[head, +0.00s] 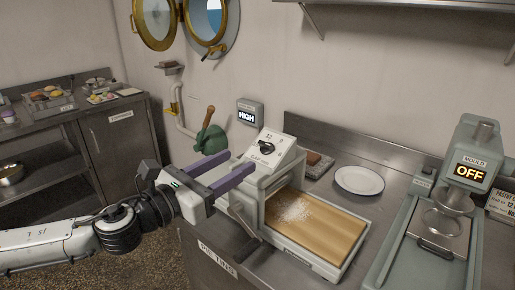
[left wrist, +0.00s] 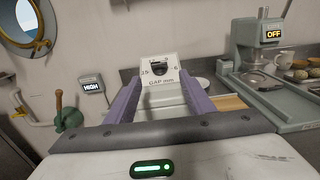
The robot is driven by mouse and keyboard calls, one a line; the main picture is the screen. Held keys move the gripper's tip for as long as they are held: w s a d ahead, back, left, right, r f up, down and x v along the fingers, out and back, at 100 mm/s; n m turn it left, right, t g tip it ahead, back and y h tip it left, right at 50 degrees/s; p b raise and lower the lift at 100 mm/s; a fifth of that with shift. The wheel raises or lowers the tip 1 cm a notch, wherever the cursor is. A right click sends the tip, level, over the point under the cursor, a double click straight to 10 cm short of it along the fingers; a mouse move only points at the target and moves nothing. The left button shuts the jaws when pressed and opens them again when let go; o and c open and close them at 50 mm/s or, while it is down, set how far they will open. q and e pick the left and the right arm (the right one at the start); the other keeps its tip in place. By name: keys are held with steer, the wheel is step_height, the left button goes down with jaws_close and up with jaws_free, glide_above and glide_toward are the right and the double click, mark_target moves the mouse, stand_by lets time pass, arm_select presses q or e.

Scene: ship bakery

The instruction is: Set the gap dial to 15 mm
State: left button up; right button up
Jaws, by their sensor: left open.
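The gap dial (head: 265,147) is a black knob on the sloped white face of the sheeter (head: 262,205). In the left wrist view the dial (left wrist: 159,69) shows above the label "GAP mm", with small numbers around it; its exact setting is too small to read. My left gripper (head: 236,164) has purple fingers, spread apart and empty. It is left of and slightly below the dial in the head view, and points toward the dial face. In the left wrist view the fingers (left wrist: 162,90) frame the space below the dial, which appears apart from them. My right gripper is not in view.
The sheeter's floured wooden board (head: 320,225) extends to the right. A white plate (head: 359,180) lies behind it. A mould press (head: 455,200) reading "OFF" stands at right. A green handled fitting (head: 210,138) and a "HIGH" sign (head: 247,117) are on the wall.

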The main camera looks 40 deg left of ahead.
mark_target(263, 146)
arm_select(q)
steer(key=w, duration=0.4)
steer(key=shift+d+r, duration=0.1)
steer(key=shift+w, duration=0.25)
steer(key=shift+w+d+b, duration=0.1)
steer(key=shift+w+b, duration=0.4)
steer(key=shift+w, duration=1.1)
steer(key=shift+w+d+p, duration=0.1)
steer(key=shift+w+p, duration=0.25)
steer(key=shift+w, duration=0.25)
steer(key=c, duration=1)
steer(key=shift+c, duration=0.2)
